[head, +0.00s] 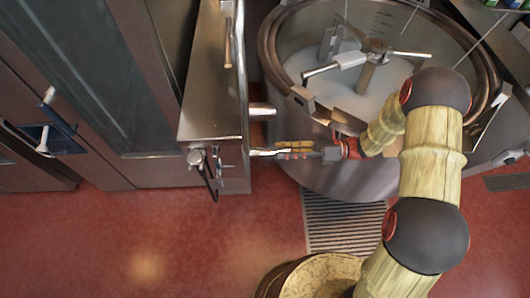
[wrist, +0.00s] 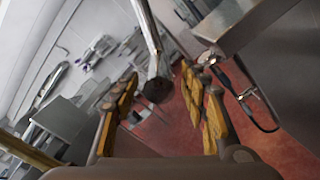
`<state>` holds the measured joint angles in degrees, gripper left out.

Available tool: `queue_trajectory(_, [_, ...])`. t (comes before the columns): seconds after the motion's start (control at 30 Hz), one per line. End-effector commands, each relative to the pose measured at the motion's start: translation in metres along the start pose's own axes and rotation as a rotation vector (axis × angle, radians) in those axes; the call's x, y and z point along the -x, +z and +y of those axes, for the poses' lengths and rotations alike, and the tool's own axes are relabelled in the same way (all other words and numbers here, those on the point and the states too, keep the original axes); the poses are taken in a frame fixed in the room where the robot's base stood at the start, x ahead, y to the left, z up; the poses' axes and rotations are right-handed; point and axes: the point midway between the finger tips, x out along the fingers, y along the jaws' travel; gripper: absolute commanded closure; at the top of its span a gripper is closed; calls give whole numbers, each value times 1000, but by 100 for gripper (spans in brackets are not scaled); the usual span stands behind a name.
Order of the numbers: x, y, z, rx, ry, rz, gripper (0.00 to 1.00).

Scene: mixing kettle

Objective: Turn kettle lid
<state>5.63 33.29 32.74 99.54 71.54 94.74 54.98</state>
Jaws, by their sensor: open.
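The large steel kettle (head: 345,180) stands at the upper right in the head view. Its top is open, showing a mixer (head: 374,48) with several arms over pale contents. I cannot make out a lid closing it. A metal bar (head: 264,152) sticks out from the steel housing (head: 213,110) toward my gripper. My gripper (head: 284,150) is open in front of the kettle wall, its fingertips close to the bar's end. In the wrist view, the bar (wrist: 150,45) reaches down between the spread fingers of my gripper (wrist: 160,88). Whether they touch is unclear.
A looped wire handle and knob (head: 196,158) sit on the housing's lower end. A floor grate (head: 345,222) lies below the kettle. A round tub (head: 318,280) stands at the bottom edge. Doors line the left wall. The red floor (head: 140,245) at lower left is clear.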

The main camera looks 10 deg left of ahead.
Motion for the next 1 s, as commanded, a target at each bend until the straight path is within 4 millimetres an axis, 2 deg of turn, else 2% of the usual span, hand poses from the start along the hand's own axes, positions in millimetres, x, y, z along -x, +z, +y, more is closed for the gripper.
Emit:
queue_trajectory(0.2, [-35, -1, 1, -1, 3, 3, 56])
queue_trajectory(0.4, [-57, -2, 1, 0, 3, 3, 56])
queue_trajectory(0.77, [-62, -1, 0, 1, 0, 2, 56])
queue_trajectory(1.0, [-62, -1, 0, 1, 0, 2, 69])
